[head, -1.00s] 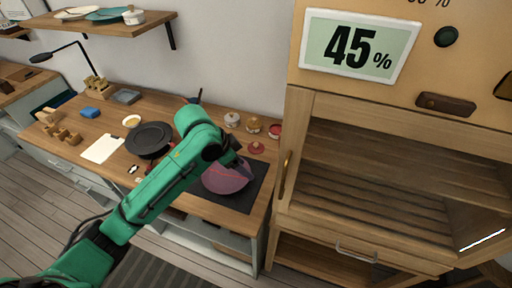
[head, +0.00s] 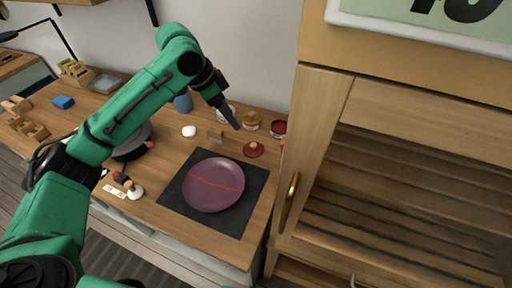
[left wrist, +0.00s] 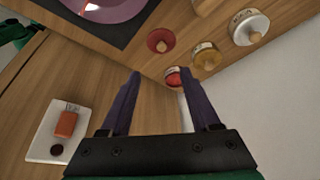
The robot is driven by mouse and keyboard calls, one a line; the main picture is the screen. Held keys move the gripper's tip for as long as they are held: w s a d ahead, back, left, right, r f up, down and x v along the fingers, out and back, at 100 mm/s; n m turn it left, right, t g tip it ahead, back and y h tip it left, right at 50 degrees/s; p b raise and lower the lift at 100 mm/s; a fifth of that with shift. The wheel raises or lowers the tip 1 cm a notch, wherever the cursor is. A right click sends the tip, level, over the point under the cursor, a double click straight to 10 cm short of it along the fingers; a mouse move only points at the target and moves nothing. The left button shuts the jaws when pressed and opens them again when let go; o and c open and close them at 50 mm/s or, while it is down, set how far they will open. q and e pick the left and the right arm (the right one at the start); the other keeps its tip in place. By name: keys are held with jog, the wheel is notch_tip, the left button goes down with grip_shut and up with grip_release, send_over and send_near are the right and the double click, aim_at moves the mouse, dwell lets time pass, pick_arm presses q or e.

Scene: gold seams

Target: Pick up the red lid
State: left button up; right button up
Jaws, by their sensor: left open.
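In the left wrist view the lid (left wrist: 160,41) lies beyond the fingertips, near the mat. My left gripper (head: 235,124) is open and empty, above the table to the left of the lid in the head view. In the left wrist view its two fingers (left wrist: 160,76) stand apart with nothing between them. The red jar (head: 278,129) stands just behind the lid. My right gripper is not in view.
An amber jar (head: 250,121) and a white jar (left wrist: 250,27) stand in a row beside the red jar. A purple plate with a red seam (head: 213,185) lies on the black mat (head: 243,212). A wooden cabinet (head: 318,150) rises close on the right.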

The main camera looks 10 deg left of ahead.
aim_at(253, 145)
pick_arm(q)
jog(key=p+x, duration=0.1)
jog(key=x, duration=0.9)
jog(key=p+x, duration=0.1)
jog(key=x, duration=0.4)
jog(key=shift+w+d+f+p, duration=0.2)
jog(key=shift+w+p, duration=0.1)
grip_shut()
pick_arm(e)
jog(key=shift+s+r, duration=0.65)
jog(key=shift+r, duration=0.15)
